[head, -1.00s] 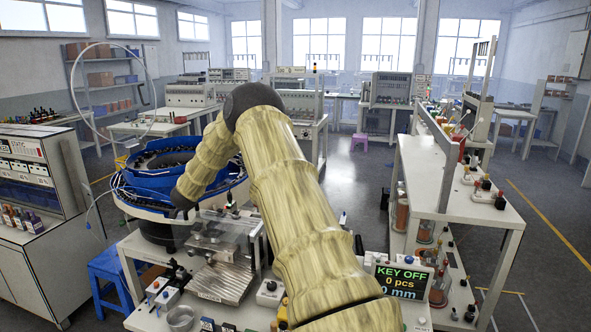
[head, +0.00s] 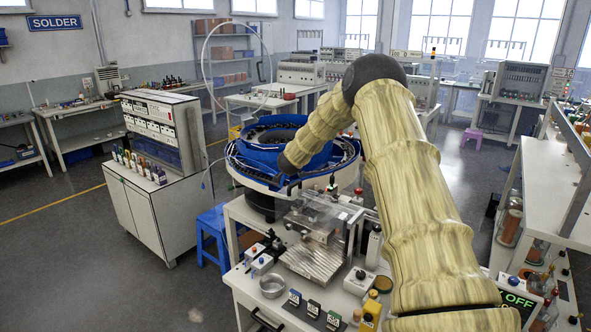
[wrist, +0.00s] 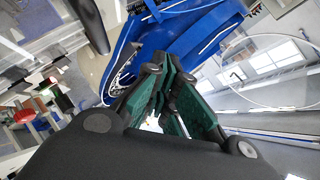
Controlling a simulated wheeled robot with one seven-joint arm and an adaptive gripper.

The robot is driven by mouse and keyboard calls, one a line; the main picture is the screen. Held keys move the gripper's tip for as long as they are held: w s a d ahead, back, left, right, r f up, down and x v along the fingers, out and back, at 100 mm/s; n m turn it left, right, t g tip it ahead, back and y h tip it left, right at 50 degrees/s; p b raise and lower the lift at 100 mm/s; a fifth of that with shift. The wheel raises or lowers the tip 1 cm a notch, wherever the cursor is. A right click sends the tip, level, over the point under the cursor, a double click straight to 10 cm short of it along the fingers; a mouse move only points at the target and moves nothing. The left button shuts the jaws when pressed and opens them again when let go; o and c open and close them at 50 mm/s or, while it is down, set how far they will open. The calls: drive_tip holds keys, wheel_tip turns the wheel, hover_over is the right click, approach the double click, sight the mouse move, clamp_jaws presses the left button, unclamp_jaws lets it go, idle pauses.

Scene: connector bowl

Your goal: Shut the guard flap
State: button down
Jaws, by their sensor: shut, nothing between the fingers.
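The guard flap (head: 322,212) appears as a clear panel over the metal fixture (head: 313,260) on the white bench. Its exact angle is hard to tell in the head view. My gripper shows in the wrist view (wrist: 168,82) with its green-padded fingers together and nothing between them. In the head view my gripper is not clearly visible; the dark end of my forearm is above and left of the flap, in front of the blue bowl feeder (head: 268,165). The blue bowl (wrist: 175,30) lies beyond my fingers in the wrist view.
A blue stool (head: 214,232) is left of the bench. A grey cabinet (head: 150,205) stands further left. Open floor lies at the lower left.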

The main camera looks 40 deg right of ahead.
drive_tip(key=a+r+b, duration=0.2)
drive_tip(key=a+r, duration=0.4)
drive_tip(key=shift+s+a+r, duration=0.15)
drive_tip(key=shift+a, duration=0.15)
